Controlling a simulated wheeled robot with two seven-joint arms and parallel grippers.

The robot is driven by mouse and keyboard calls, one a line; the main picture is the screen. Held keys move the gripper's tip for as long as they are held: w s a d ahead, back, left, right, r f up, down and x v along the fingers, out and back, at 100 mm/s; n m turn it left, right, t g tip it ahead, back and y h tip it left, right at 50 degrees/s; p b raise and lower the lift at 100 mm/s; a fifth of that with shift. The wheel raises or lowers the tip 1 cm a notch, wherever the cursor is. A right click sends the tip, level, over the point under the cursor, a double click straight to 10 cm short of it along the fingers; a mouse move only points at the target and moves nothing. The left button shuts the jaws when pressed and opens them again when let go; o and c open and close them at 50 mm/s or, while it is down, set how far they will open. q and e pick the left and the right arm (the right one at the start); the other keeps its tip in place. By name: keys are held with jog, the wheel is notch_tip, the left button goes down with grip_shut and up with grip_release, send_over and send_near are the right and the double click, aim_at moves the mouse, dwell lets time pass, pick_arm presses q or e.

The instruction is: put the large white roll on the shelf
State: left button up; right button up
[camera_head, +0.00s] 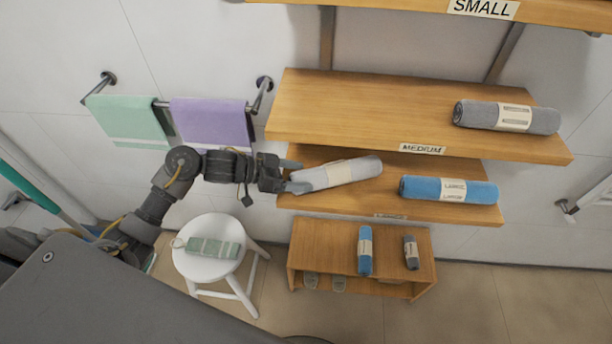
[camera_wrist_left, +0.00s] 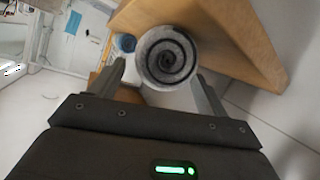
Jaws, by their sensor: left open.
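The large white roll (camera_head: 340,173) lies on the left part of the lower wall shelf (camera_head: 440,217), tilted a little in the head view, with a beige band around its middle. My left gripper (camera_head: 294,176) is at the roll's left end, its jaws open on either side of that end. In the left wrist view, the roll's spiral end (camera_wrist_left: 167,57) shows between the two open fingers (camera_wrist_left: 160,72); whether they touch it I cannot tell. My right gripper is not in view.
A blue roll (camera_head: 449,190) lies on the right of the same shelf. The shelf above, labelled MEDIUM (camera_head: 422,149), holds a grey roll (camera_head: 507,117). Below stands a wooden bench (camera_head: 308,238) with two small rolls. A white stool (camera_head: 207,266) and hanging towels (camera_head: 212,122) are at left.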

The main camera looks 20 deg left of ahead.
pick_arm(q)
jog(key=v, duration=0.9)
jog(key=shift+a, duration=0.2)
jog(key=shift+s, duration=0.1)
